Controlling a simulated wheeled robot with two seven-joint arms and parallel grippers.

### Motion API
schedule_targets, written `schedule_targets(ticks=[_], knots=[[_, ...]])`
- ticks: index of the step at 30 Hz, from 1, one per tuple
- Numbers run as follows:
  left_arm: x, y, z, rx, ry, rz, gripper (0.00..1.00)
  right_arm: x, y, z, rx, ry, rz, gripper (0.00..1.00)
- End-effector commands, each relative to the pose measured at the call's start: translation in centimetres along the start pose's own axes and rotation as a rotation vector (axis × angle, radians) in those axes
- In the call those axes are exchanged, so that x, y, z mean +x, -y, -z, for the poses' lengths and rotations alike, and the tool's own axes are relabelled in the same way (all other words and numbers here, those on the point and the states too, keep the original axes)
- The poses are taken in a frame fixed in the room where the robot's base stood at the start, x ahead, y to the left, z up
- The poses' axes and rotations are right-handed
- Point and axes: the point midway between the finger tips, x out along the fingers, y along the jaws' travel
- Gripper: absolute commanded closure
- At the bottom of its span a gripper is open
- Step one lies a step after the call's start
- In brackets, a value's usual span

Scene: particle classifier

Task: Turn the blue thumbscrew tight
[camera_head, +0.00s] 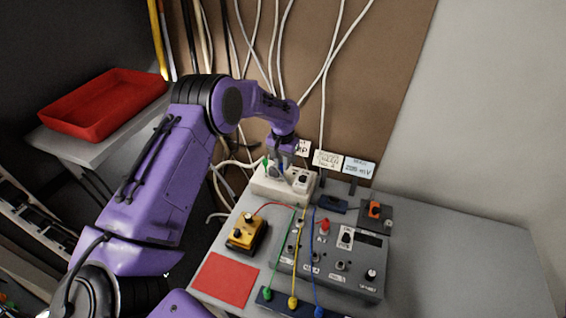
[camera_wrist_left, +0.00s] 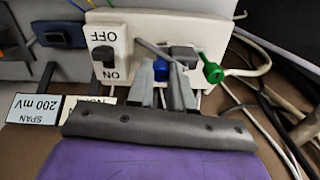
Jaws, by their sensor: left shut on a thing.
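The blue thumbscrew (camera_wrist_left: 161,70) sits on the face of a white box (camera_wrist_left: 135,38) in the left wrist view. My left gripper (camera_wrist_left: 162,80) reaches over it, with one grey finger on each side, and is shut on it. The fingers hide part of the thumbscrew. In the head view my left gripper (camera_head: 281,166) is at the back of the white box (camera_head: 263,187), and the thumbscrew is mostly hidden there. A green thumbscrew (camera_wrist_left: 211,69) stands beside the blue one. My right gripper is in neither view.
The white box has a black ON/OFF switch (camera_wrist_left: 104,55). In front stand a yellow box (camera_head: 246,232), a grey instrument panel (camera_head: 335,265) with coloured leads, and a red mat (camera_head: 226,280). A red tray (camera_head: 103,104) is at left. Cables hang behind. The table's right side (camera_head: 465,250) is clear.

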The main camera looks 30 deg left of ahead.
Motion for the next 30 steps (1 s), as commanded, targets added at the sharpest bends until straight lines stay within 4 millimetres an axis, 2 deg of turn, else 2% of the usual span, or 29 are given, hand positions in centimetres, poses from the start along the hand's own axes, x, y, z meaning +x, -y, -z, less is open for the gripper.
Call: schedule_targets(ticks=[30], knots=[[0.0, 0.0, 0.0, 0.961, -0.013, 0.002, 1.0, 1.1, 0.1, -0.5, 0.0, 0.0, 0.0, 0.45]])
